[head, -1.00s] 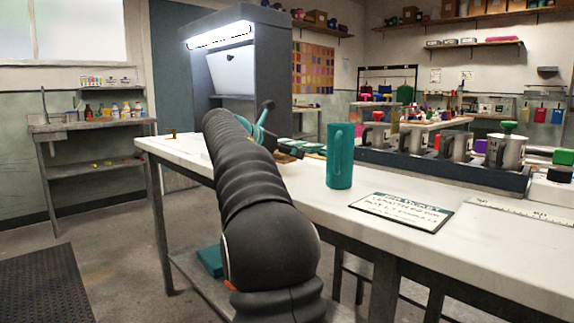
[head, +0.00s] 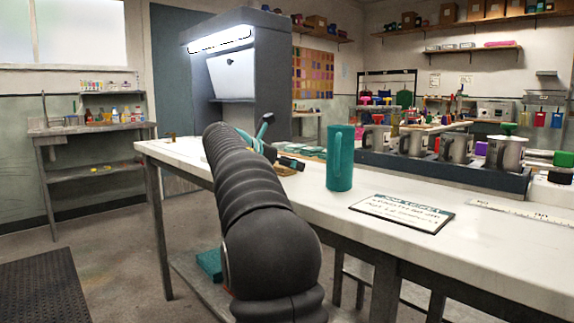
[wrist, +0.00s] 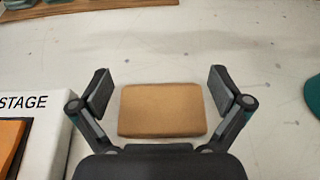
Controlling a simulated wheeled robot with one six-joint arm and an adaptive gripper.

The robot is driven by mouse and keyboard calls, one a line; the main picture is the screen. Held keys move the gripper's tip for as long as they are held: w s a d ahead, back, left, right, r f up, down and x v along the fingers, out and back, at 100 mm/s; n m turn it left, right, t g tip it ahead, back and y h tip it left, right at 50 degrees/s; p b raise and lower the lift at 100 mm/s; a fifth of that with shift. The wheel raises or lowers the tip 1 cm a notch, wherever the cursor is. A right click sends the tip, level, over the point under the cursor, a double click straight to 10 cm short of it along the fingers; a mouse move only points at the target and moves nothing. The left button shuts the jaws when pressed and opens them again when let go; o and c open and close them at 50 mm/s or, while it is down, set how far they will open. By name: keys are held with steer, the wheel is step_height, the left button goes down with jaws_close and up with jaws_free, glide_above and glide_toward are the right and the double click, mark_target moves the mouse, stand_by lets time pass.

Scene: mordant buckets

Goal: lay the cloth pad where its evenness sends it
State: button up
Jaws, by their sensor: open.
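The cloth pad (wrist: 162,110), a tan-orange rounded rectangle, lies flat on the white bench in the wrist view. My gripper (wrist: 158,86) is open, with one finger on either side of the pad and a gap at each side. The pad's near edge is close to the dark gripper body. In the head view my gripper (head: 280,158) is small and mostly hidden behind my arm.
A white block marked STAGE (wrist: 45,105) with an orange patch stands left of the gripper. A teal object (wrist: 313,95) is at the right edge.

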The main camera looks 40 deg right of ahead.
steer(key=shift+r, duration=0.15)
steer(key=p+v, duration=0.1)
steer(key=v, duration=1.1)
steer(key=s+a+f+m+t+y, duration=0.4)
steer(key=s+a+f+m+y, duration=0.9)
steer(key=s+a+f, duration=1.4)
step_height(320, 180, down, 3)
steer(key=s+m, duration=0.3)
steer(key=m, duration=0.2)
steer(key=shift+a+r+m+t, duration=0.15)
steer(key=shift+a+m+t, duration=0.15)
steer(key=shift+m, duration=0.1)
